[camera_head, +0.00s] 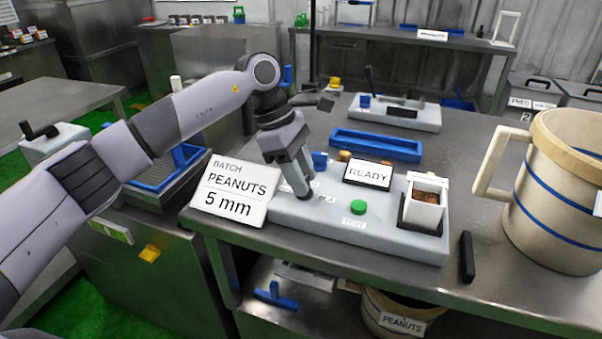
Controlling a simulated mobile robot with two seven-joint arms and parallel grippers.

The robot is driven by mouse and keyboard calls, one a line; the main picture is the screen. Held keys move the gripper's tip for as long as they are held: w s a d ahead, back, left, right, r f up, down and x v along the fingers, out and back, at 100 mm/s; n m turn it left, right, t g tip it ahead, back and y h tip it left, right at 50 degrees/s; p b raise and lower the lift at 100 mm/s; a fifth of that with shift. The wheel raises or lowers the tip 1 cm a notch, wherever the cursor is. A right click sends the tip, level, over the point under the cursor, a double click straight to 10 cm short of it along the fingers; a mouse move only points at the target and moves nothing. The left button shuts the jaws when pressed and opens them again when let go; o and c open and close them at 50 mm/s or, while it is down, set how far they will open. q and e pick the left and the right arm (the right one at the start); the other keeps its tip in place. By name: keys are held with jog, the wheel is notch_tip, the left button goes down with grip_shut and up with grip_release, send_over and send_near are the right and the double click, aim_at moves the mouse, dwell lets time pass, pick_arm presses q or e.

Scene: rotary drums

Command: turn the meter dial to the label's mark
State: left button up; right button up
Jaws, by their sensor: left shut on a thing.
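The meter (400,243) is a long pale grey box on the steel table, with a white READY display (368,173), a green TEST button (358,207) and a white square cup (423,205) with brown contents. The white label card (234,190) reads BATCH PEANUTS 5 mm and leans at the meter's left end. My left gripper (303,190) points down onto the meter's left part and is shut on the meter dial. The gripper hides the dial, so its pointer and setting cannot be read. My right gripper is out of view.
A blue tray (375,146) and another grey device (397,117) stand behind the meter. A large cream jug (560,190) stands at the right, and a black bar (467,257) lies by the meter's right end. A PEANUTS bucket (395,312) is below the table.

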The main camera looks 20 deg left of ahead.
aim_at(287, 192)
pick_arm(q)
jog(key=shift+r, duration=0.1)
dwell(0.3)
jog(key=o, duration=1)
jog(key=shift+o, duration=0.2)
jog(key=v, duration=0.7)
